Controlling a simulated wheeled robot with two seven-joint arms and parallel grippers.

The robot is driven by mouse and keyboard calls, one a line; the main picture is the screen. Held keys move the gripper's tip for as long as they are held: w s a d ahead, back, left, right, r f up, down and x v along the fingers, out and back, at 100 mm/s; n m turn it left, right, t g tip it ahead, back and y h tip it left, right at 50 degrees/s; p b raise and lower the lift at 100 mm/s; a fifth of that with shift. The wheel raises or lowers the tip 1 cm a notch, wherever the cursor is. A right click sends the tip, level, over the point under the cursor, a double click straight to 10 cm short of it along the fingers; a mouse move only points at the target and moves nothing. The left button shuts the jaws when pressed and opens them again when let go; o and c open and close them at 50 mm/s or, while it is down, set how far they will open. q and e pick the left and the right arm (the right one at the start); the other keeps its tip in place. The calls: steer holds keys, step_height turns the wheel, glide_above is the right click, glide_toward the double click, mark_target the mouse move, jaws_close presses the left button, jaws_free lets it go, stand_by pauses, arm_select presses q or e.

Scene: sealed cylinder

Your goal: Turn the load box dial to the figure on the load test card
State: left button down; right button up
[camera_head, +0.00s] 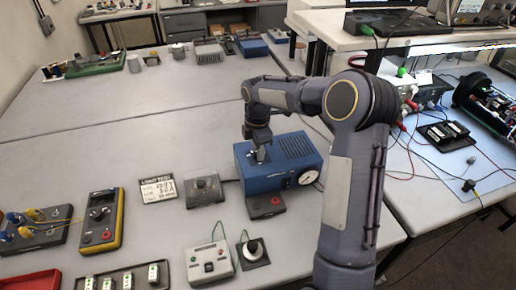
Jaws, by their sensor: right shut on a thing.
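The load box is most likely the blue box (247,180) with vents on top and a round white gauge (309,177) on its front right corner. My right gripper (260,154) points down onto the left part of its top and is shut on what seems to be the load box dial. The gripper hides the dial, so its setting cannot be read. The load test card (158,189) lies flat to the left of the box; its heading shows, but its figure is too small to read surely. My left gripper is not in view.
A grey box with a black knob (204,190) sits between card and blue box. A yellow meter (101,220), a pale box with a green lead (209,263) and a black-knobbed dial unit (253,252) lie nearer.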

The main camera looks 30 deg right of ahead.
steer(key=shift+r, duration=0.1)
stand_by(0.3)
steer(key=o, duration=1)
steer(key=shift+c, duration=0.2)
step_height(320, 180, up, 7)
steer(key=shift+r+b, duration=0.1)
steer(key=shift+b, duration=0.5)
steer(key=shift+r, duration=0.25)
